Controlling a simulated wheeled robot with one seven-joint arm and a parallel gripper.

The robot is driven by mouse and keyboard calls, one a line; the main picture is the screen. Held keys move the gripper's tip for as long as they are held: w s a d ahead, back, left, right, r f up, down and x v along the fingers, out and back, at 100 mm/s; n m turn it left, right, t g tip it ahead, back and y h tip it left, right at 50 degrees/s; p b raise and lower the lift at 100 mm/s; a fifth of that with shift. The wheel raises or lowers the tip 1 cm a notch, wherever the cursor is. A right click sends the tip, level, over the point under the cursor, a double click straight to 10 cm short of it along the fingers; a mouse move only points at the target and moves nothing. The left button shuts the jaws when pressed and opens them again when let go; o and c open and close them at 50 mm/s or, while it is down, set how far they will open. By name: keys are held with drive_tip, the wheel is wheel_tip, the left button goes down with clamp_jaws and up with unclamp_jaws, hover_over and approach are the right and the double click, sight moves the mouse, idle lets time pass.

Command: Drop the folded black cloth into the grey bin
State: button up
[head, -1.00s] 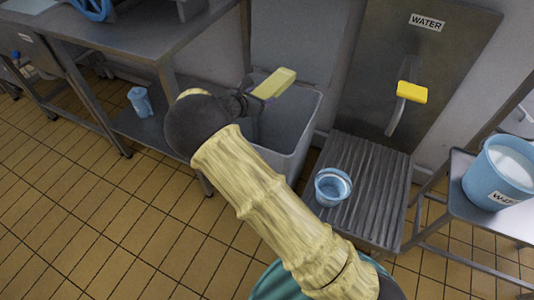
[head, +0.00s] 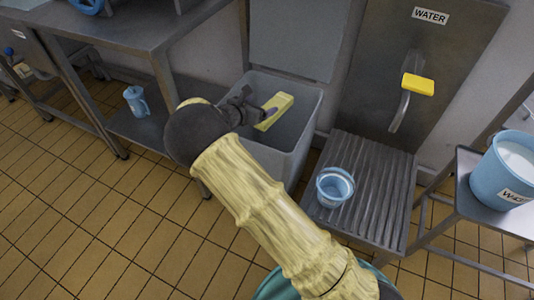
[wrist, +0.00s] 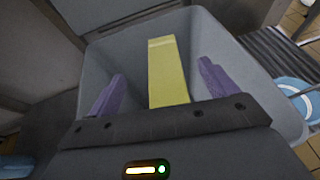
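The grey bin (head: 308,128) stands open in the middle of the head view, its lid raised against the wall. It also shows in the wrist view (wrist: 235,55) below my gripper. I see no black cloth. A long, flat yellow piece (head: 275,110) is within the bin's mouth; it also shows in the wrist view (wrist: 168,72). My gripper (wrist: 162,88) points into the bin, its purple fingers spread wide. The yellow piece lies between them in the picture, with a gap on each side. I cannot tell how deep it is.
A ribbed drain stand (head: 385,185) with a blue cup (head: 334,187) is right of the bin, under a yellow-handled tap (head: 417,85). A blue bucket (head: 500,175) stands far right. A steel table (head: 150,35) with a blue jug (head: 136,101) below is left.

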idle(0.3)
drive_tip(key=p+v, duration=0.4)
drive_tip(key=v, duration=1.3)
drive_tip(key=shift+s+a+p, duration=0.15)
drive_tip(key=shift+s+p, duration=0.05)
drive_tip(key=shift+p, duration=0.1)
